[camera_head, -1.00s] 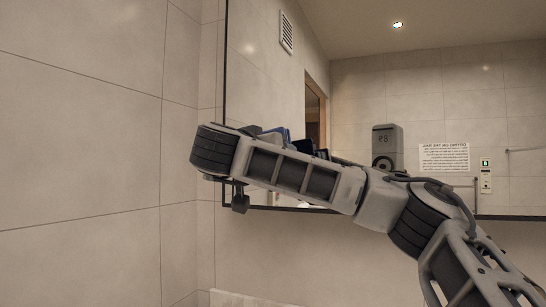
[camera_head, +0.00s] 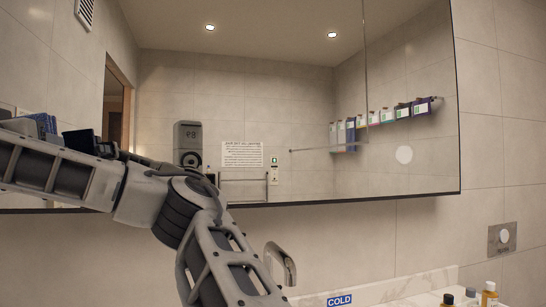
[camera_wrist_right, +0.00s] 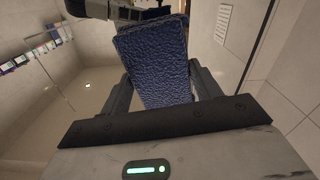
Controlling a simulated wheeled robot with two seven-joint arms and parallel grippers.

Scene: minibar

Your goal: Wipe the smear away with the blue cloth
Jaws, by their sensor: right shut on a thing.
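The blue cloth (camera_wrist_right: 155,65), textured and dark blue, fills the middle of the right wrist view. My right gripper (camera_wrist_right: 163,88) is shut on it, with the cloth standing out beyond the fingers. In the head view, my right arm reaches left in front of the mirror (camera_head: 330,90), and its gripper is cut off by the left edge. A blue patch shows just above the arm; I cannot tell whether it is the cloth or its reflection. A pale round spot (camera_head: 404,154) shows on the mirror's right part; I cannot tell whether it is the smear. My left gripper is not in view.
A metal tap (camera_head: 280,262) stands close beside my arm. A metal plate (camera_head: 502,237) is on the right wall. The space before the mirror's right half is clear.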

